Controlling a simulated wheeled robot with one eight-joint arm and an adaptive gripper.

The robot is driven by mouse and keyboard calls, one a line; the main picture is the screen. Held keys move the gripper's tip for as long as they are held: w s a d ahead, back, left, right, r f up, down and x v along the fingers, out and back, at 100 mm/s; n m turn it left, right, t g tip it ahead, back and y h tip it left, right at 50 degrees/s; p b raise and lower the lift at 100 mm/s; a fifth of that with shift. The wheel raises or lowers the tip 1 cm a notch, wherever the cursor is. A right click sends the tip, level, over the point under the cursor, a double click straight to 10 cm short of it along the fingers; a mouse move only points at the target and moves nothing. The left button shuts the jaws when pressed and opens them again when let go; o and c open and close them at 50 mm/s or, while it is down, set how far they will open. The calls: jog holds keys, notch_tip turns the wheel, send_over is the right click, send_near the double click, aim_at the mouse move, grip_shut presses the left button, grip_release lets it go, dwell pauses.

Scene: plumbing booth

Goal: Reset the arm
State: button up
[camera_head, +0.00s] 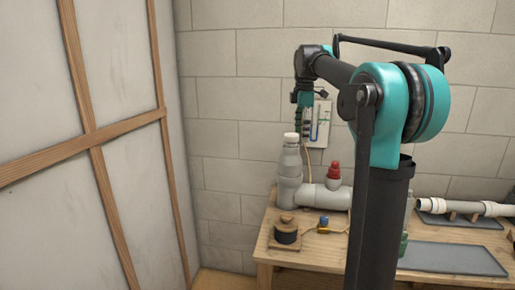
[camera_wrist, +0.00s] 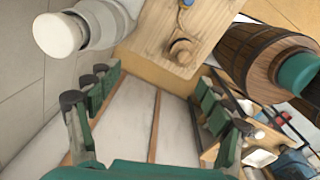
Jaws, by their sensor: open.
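My gripper (camera_head: 304,108) hangs from the bent arm, pointing down in front of the block wall. It is above the upright grey pipe with a white cap (camera_head: 290,160) and apart from it. In the wrist view the teal fingers of my gripper (camera_wrist: 155,105) stand wide apart with nothing between them. The white-capped pipe (camera_wrist: 62,34) shows at the upper left there.
The wooden bench (camera_head: 400,225) carries a pipe fitting with a red valve (camera_head: 333,172), a dark round object with a wooden knob (camera_head: 286,230), and a grey mat (camera_head: 450,260). A framed panel wall (camera_head: 90,150) is at left.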

jog(key=s+d+f+m+t, duration=0.1)
jog(key=s+f+m, duration=0.8)
jog(key=s+f, duration=0.6)
jog(key=s+d+f+m+t, duration=0.2)
jog(key=s+f+m, duration=0.7)
jog(key=s+f, duration=0.6)
notch_tip(320, 180, down, 6)
jog(key=shift+s+d+r+m+t, duration=0.2)
jog(key=shift+m+t, duration=0.1)
jog(key=shift+m, duration=0.1)
jog(key=shift+a, duration=0.1)
jog(key=shift+c, duration=0.5)
